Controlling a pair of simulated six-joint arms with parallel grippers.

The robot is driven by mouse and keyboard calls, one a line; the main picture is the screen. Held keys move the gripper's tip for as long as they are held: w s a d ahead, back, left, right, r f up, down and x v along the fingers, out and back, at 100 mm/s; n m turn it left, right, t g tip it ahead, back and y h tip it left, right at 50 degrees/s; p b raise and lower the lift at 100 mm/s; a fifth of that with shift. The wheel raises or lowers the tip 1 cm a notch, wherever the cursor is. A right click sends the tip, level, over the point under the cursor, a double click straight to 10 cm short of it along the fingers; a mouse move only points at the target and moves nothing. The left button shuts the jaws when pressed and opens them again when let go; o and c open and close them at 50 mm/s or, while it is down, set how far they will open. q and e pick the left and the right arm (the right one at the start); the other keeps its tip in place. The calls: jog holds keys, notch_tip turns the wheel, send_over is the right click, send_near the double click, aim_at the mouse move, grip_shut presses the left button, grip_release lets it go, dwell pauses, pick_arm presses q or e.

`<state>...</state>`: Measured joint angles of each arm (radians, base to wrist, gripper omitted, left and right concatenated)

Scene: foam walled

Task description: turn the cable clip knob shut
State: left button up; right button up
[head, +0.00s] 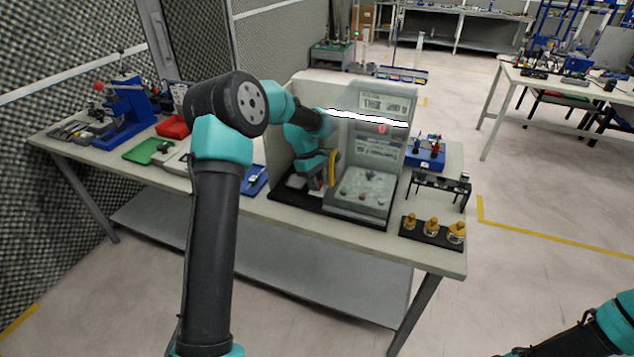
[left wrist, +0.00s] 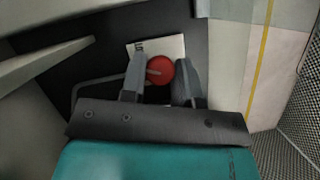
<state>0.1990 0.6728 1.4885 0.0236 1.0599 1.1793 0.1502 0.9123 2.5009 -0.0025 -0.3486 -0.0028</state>
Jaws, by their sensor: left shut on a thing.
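The cable clip knob (left wrist: 160,66) is a round red knob with a pale line across its face, seen in the left wrist view. It sits on a white plate (left wrist: 172,46) with dark print. My left gripper (left wrist: 161,82) has a grey finger on each side of the knob and is shut on it. In the head view the left gripper (head: 322,184) is low inside the walled machine enclosure (head: 308,84), and the knob is too small and covered there to make out. My right arm shows only at the lower right corner of the head view, its gripper out of frame.
The enclosure's walls stand close around the left gripper. A clear panel (head: 385,150) and a grey block (head: 362,192) are to its right. A black rack (head: 440,188) and a black tray (head: 430,233) with brass parts stand farther right. A blue tray (head: 255,180) lies left.

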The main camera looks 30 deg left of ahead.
pick_arm(q)
jog(key=shift+m, duration=0.4)
jog(key=o, duration=0.9)
jog(key=shift+r, duration=0.1)
jog(key=v, duration=1.7)
jog(key=shift+w+r, duration=0.1)
jog(key=shift+w, duration=0.2)
